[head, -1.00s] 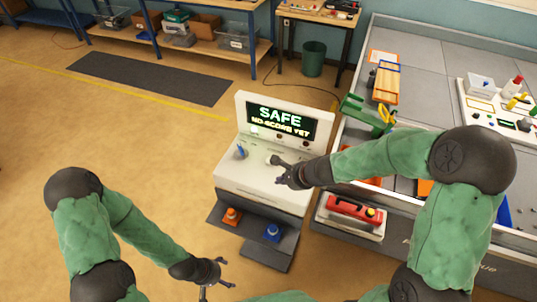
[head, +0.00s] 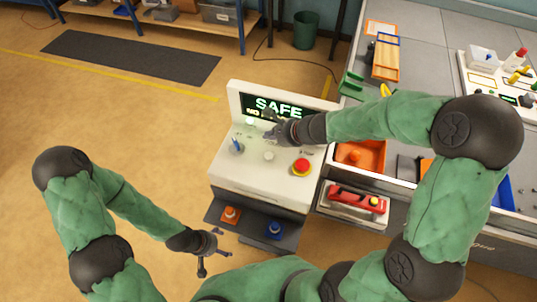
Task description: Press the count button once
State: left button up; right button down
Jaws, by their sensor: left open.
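A white console (head: 225,178) stands on the floor, with a screen (head: 262,105) reading "SAFE"; the lower text line is mostly hidden. On its sloped top are a blue lever (head: 236,147), a pale round button (head: 269,157) in the middle and a red mushroom button (head: 301,167) at the right. The labels are too small to read, so I cannot tell which is the count button. My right gripper (head: 267,133) hovers before the screen's lower edge, behind the pale button; its finger opening is unclear. My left gripper (head: 217,248) is open and empty, low in front of the console.
A dark lower shelf on the console carries an orange button (head: 230,214) and a blue button (head: 275,230). A walled grey field table (head: 430,40) with an orange tray (head: 372,158) stands at the right. A red toolbox (head: 357,200) sits beside the console. The floor at left is clear.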

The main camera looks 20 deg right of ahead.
jog(key=b, duration=0.6)
send_over(265, 154)
jog(key=s+d, duration=0.2)
jog(key=f, duration=0.7)
jog(key=shift+w+a, duration=0.25)
jog(key=shift+f+b, duration=0.7)
jog(key=shift+b, duration=0.1)
jog(key=shift+f, duration=0.1)
jog(key=shift+f+b, duration=0.35)
jog(key=shift+b, duration=0.15)
jog(key=shift+f+b, duration=0.5)
jog(key=shift+b, duration=0.05)
jog(key=shift+r, duration=0.1)
dwell(0.5)
jog(key=shift+r+p, duration=0.85)
